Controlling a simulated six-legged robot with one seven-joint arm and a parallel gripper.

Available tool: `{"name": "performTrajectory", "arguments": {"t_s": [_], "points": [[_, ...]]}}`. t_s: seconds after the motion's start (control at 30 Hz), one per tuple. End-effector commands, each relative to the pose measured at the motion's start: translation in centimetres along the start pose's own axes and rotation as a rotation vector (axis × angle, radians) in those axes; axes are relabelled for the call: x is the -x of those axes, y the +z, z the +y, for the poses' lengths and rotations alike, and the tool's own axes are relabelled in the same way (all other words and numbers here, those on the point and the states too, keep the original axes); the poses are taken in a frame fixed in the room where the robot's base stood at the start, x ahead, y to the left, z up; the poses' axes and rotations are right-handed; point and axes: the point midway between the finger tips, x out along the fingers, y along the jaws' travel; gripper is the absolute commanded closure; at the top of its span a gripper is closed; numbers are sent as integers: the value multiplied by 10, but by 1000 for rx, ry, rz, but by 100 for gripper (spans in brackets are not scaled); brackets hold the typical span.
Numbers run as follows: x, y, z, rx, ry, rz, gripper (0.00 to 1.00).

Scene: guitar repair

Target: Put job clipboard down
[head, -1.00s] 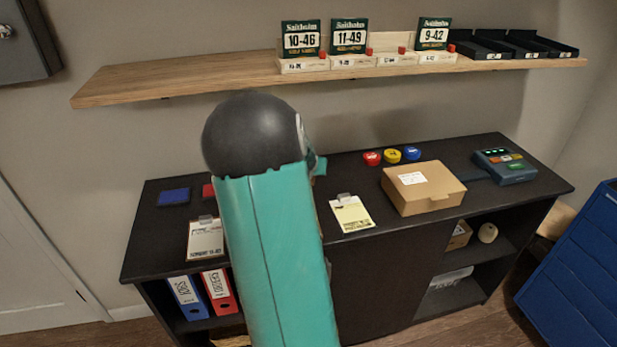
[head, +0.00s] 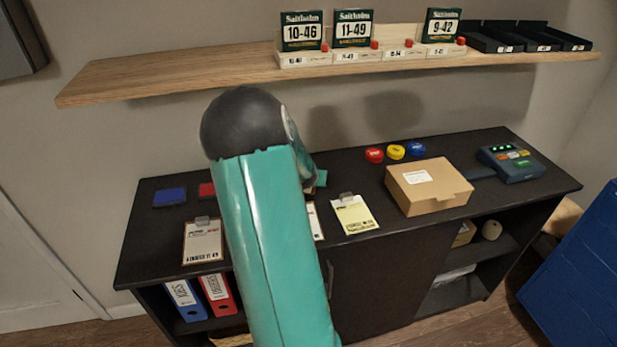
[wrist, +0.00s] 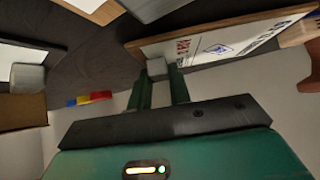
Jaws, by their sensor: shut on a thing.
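My gripper (wrist: 160,88) is shut on the metal clip of a clipboard in the wrist view. The job clipboard (wrist: 225,42) has a brown board and a white sheet with print, seen at a steep slant. In the head view only a sliver of a clipboard (head: 315,222) shows at the right edge of my teal arm, over the dark counter's front part. My arm hides the rest of it and the fingertips. Whether it touches the counter cannot be told. Two other clipboards lie on the counter (head: 370,240): a white-sheeted one (head: 203,245) left and a yellowish one (head: 354,216) right.
A cardboard box (head: 428,192), red (head: 374,156), yellow (head: 396,152) and blue (head: 416,149) round pieces and a card terminal (head: 511,163) stand to the right. Blue (head: 170,197) and red pads lie left. A wooden shelf (head: 180,75) hangs above.

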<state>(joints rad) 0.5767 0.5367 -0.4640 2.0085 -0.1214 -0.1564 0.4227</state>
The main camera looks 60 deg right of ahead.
Motion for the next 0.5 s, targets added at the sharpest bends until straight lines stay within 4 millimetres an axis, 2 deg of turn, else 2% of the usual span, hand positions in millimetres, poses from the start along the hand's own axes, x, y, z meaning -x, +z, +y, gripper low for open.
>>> {"name": "performTrajectory", "arguments": {"t_s": [0.33,0.37,0.43,0.47,0.5], "points": [[-2,3,1,-1,-1,1,100],[-2,3,1,-1,-1,1,77],[-2,3,1,-1,-1,2,63],[-2,2,1,-1,-1,2,59],[-2,2,1,-1,-1,2,59]]}}
